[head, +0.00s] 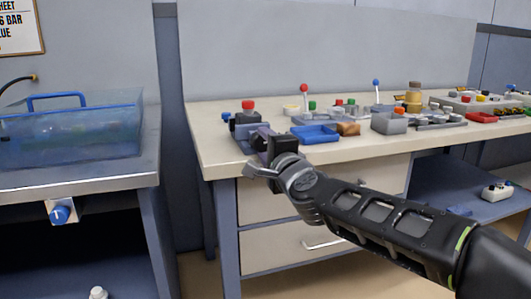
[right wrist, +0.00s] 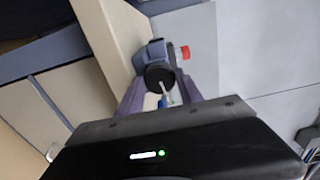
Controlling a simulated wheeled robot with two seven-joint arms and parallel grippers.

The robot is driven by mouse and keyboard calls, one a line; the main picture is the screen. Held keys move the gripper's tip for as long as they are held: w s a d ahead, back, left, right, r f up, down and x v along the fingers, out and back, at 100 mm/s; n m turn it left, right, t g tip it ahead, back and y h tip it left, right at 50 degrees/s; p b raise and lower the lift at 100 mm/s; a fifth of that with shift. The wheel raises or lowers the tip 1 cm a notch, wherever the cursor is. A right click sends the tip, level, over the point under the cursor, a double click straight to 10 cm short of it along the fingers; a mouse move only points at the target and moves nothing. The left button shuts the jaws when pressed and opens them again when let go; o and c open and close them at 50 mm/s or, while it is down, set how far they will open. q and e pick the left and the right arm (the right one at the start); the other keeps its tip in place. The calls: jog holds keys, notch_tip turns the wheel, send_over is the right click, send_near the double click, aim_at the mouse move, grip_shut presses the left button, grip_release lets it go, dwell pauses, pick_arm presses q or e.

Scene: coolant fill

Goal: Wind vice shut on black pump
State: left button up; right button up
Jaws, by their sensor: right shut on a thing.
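The black pump (head: 247,118) with a red cap stands at the left end of the workbench, at the vice (head: 241,134). Part of the vice is hidden behind my right gripper (head: 262,140). In the right wrist view the purple fingers of my right gripper (right wrist: 160,95) reach to either side of a dark round end with a pale bar, which looks like the vice handle (right wrist: 158,76). My right gripper is shut on it. The red cap (right wrist: 183,52) shows just beyond. The jaw gap is hidden. My left gripper is not in view.
A blue tray (head: 315,134), a brown block (head: 348,129) and a grey block (head: 389,123) lie right of the vice. Red- and blue-knobbed levers stand behind. A clear tank (head: 70,135) stands on the separate left bench, across a gap.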

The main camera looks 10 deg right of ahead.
jog(key=m+b, duration=0.2)
jog(key=m, duration=0.2)
jog(key=shift+f+m, duration=0.15)
jog(key=shift+m, duration=0.15)
jog(key=shift+m+b, duration=0.5)
jog(key=shift+m, duration=1.1)
jog(key=o, duration=1.4)
jog(key=s, duration=0.7)
jog(key=shift+s+d+p, duration=0.25)
jog(key=shift+s+p, duration=0.05)
jog(key=shift+s, duration=0.05)
